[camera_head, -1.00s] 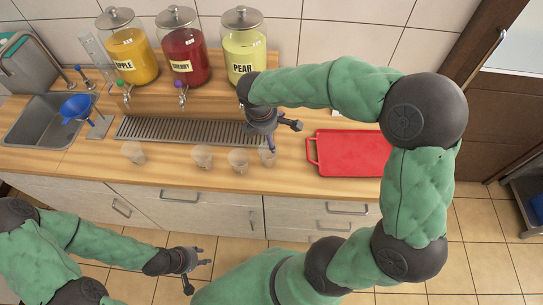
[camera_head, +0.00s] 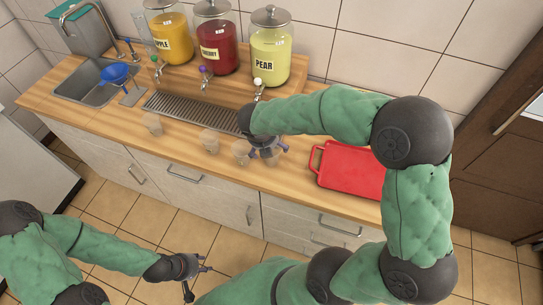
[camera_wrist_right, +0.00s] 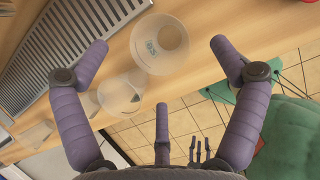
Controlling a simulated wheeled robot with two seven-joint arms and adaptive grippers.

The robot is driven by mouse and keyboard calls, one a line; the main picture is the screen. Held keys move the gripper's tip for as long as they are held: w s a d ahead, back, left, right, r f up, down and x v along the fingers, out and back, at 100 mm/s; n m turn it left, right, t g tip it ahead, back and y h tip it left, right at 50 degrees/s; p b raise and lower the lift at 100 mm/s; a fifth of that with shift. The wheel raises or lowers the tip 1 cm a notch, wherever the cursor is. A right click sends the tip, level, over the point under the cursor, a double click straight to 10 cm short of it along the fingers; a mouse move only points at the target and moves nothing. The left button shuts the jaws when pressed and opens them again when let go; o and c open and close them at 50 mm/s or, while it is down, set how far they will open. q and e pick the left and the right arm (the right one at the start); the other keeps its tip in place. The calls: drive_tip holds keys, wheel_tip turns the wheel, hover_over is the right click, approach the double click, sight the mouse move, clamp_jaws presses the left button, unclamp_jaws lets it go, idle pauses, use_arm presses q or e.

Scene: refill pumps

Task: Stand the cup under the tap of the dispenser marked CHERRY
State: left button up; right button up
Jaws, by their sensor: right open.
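The CHERRY dispenser (camera_head: 218,52), a glass jar of red liquid, stands between the APPLE and PEAR jars; its tap (camera_head: 205,82) has a purple knob. Several clear cups stand upright along the counter in front of the drip grate: one at left (camera_head: 152,124), one in the middle (camera_head: 210,140), one further right (camera_head: 240,152). My right gripper (camera_head: 268,152) is over the right end of this row and partly hides it. In the wrist view, that open gripper (camera_wrist_right: 158,55) has a labelled cup (camera_wrist_right: 155,50) between its fingers, with gaps at both sides. My left gripper (camera_head: 197,278) is open and empty before the cabinets.
A second cup (camera_wrist_right: 122,95) stands close beside the labelled one, near the left finger. The drip grate (camera_head: 185,113) lies below the taps. A red tray (camera_head: 350,170) lies to the right. A sink with a blue funnel (camera_head: 116,74) is at the left.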

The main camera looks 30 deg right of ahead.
drive_tip(key=b+x, duration=0.1)
drive_tip(key=x, duration=0.4)
drive_tip(key=shift+w+d+f+b, duration=0.15)
drive_tip(key=shift+d+f+b, duration=0.05)
drive_tip(key=shift+f+b, duration=0.1)
drive_tip(key=shift+r, duration=0.1)
drive_tip(key=c, duration=0.9)
drive_tip(key=shift+r, duration=0.1)
